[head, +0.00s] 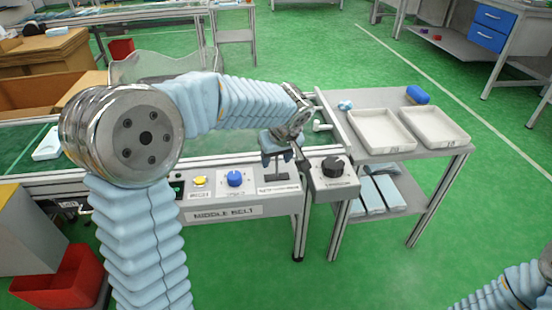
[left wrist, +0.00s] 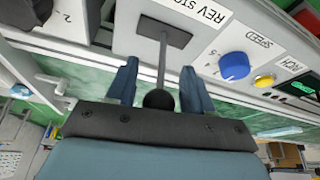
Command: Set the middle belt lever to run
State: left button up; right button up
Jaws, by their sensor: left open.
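The middle belt lever shows in the left wrist view as a thin grey rod (left wrist: 162,62) rising from a dark slot plate (left wrist: 163,32), with a black ball knob (left wrist: 158,99) on its end. My left gripper (left wrist: 159,88) is open, with one finger on each side of the lever and the ball between them; I cannot tell whether either finger touches it. In the head view the left gripper (head: 277,158) points down over the lever's part of the panel and hides most of the lever. A label beside the slot reads "REV STO…", its rest cut off. I cannot tell which setting the lever is at.
The "MIDDLE BELT" panel (head: 227,213) also carries a blue speed knob (head: 235,179) and a yellow button (head: 199,181). A box with a black rotary knob (head: 333,166) sits just right. A grey cart with white trays (head: 380,132) stands further right. Part of my right arm shows bottom right.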

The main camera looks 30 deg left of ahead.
pick_arm(q)
jog(key=shift+w+a+f, duration=0.15)
jog(key=shift+w+f, duration=0.05)
jog(key=shift+f, duration=0.35)
grip_shut()
